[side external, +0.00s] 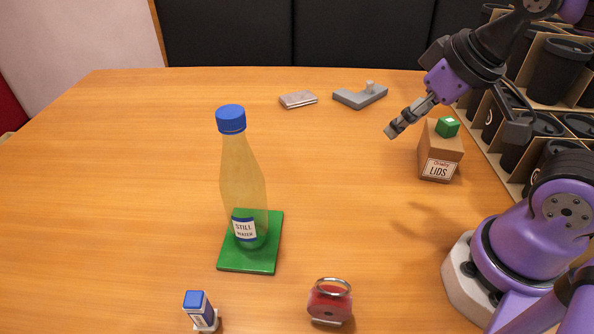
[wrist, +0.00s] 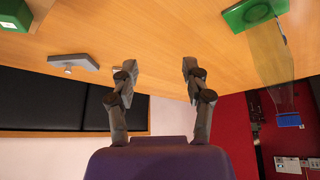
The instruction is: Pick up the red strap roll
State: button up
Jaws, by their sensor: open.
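The red strap roll (side external: 330,302) sits on the wooden table near the front edge of the side view, right of centre. It is a small red body with a metal ring on top and a pale piece at its foot. My gripper (side external: 392,132) is high at the right of the side view, left of the lids box, well behind and above the roll. In the wrist view my gripper (wrist: 158,68) shows two separated fingers with nothing between them. The roll cannot be made out in the wrist view.
A bottle (side external: 243,185) stands on a green mat (side external: 247,266) left of the roll. A small blue-topped block (side external: 198,311) is at front left. A lids box (side external: 441,158), a grey fixture (side external: 360,96) and a silver case (side external: 298,99) are farther back. Black cups (side external: 557,72) fill a rack at right.

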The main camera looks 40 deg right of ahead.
dwell(0.3)
jog(key=n+g, duration=0.5)
jog(key=g, duration=0.1)
send_over(322, 279)
jog(key=shift+y, duration=0.4)
notch_tip(322, 279, down, 4)
jog(key=shift+s+d+f, duration=0.1)
jog(key=shift+d, duration=0.05)
notch_tip(322, 279, down, 6)
jog(key=shift+r, duration=0.1)
grip_shut()
